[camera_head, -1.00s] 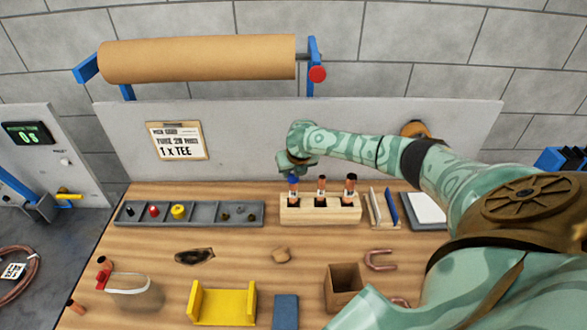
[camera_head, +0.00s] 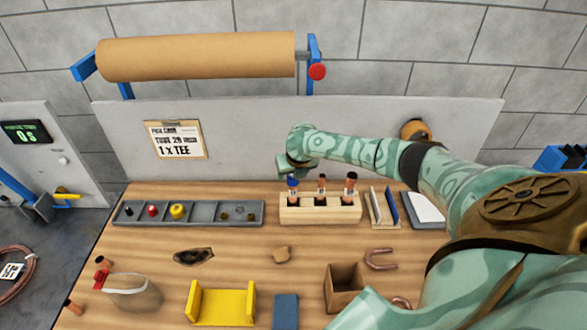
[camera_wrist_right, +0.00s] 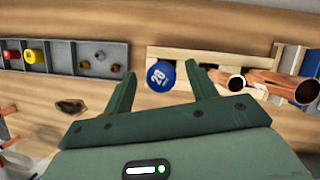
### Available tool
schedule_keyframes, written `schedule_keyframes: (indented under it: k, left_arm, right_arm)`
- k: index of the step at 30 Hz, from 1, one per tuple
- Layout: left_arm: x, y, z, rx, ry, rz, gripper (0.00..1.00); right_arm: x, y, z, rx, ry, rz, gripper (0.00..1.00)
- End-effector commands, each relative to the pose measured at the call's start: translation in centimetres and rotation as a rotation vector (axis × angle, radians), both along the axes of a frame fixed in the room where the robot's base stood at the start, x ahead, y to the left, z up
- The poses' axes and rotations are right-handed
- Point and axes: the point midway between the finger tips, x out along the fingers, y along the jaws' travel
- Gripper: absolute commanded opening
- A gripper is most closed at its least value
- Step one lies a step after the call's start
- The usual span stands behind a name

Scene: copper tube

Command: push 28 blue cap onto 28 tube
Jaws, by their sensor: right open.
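The blue cap (camera_head: 292,182) sits on top of the leftmost tube (camera_head: 293,194) in the wooden rack. In the right wrist view the blue cap (camera_wrist_right: 160,75) shows its "28" face, and the tube under it is hidden. My right gripper (camera_head: 291,172) is over the left end of the rack, just above the cap. In the wrist view the right gripper (camera_wrist_right: 161,72) is open, with a finger on either side of the cap and visible gaps. I cannot tell how deep the cap sits. My left gripper is not in view.
The wooden rack (camera_head: 318,214) also holds two copper tubes (camera_head: 322,186) to the right. A grey tray (camera_head: 190,218) with red and yellow caps lies left. A yellow bracket (camera_head: 222,308), a cardboard box (camera_head: 345,285) and a blue block (camera_head: 285,310) stand in front.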

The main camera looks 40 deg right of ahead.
Motion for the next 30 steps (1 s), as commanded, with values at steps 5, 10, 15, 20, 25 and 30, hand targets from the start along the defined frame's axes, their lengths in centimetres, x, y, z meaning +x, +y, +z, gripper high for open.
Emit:
schedule_keyframes:
  k: [5,10,15,20,25,30]
  left_arm:
    - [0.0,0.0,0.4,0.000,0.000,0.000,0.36]
    - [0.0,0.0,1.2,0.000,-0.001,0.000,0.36]
    - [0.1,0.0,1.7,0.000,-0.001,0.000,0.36]
    - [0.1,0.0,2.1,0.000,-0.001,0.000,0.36]
    - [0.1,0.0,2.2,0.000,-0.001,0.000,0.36]
    - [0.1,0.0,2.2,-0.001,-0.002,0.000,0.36]
  right_arm:
    - [-0.5,0.2,1.5,0.000,-0.001,0.001,0.57]
    - [-2.0,0.7,5.3,-0.001,-0.004,0.002,0.57]
    - [-3.8,1.5,9.6,-0.001,-0.003,0.003,0.57]
    - [-5.1,2.1,12.8,-0.002,-0.002,0.002,0.57]
    - [-5.9,2.4,14.5,-0.001,-0.001,0.001,0.57]
    - [-6.1,2.6,14.9,0.000,0.001,0.000,0.57]
